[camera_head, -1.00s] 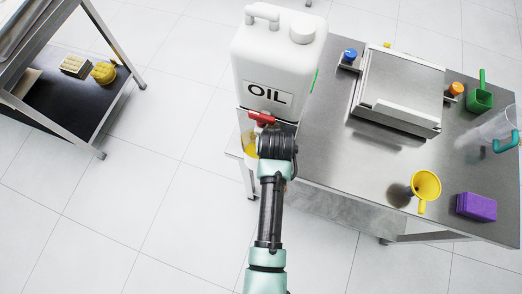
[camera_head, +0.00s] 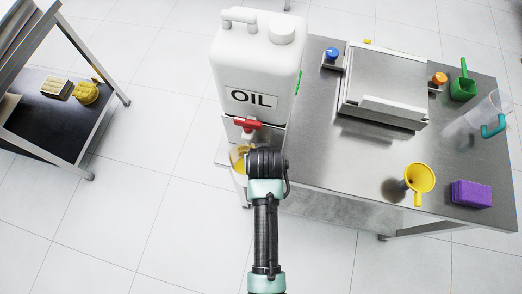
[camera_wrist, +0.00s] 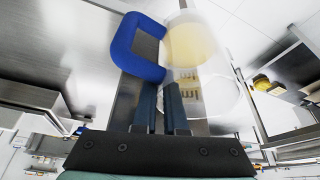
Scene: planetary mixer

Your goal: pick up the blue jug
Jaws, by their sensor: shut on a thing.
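The blue jug is clear with a blue handle and yellowish liquid inside. In the head view the jug (camera_head: 238,157) shows just below the red tap (camera_head: 247,124) of the white oil canister (camera_head: 257,70), partly hidden by my wrist. In the wrist view the blue handle (camera_wrist: 133,50) and the jug's clear body (camera_wrist: 205,75) are close up. The fingertips are hidden in the head view. I cannot tell whether the jug touches the surface under it.
The steel table (camera_head: 330,150) extends right, with a steel box (camera_head: 385,85), yellow funnel (camera_head: 419,180), purple block (camera_head: 472,194), green scoop (camera_head: 463,82) and a clear jug with teal handle (camera_head: 493,127). A shelf (camera_head: 50,125) stands left. The floor between is clear.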

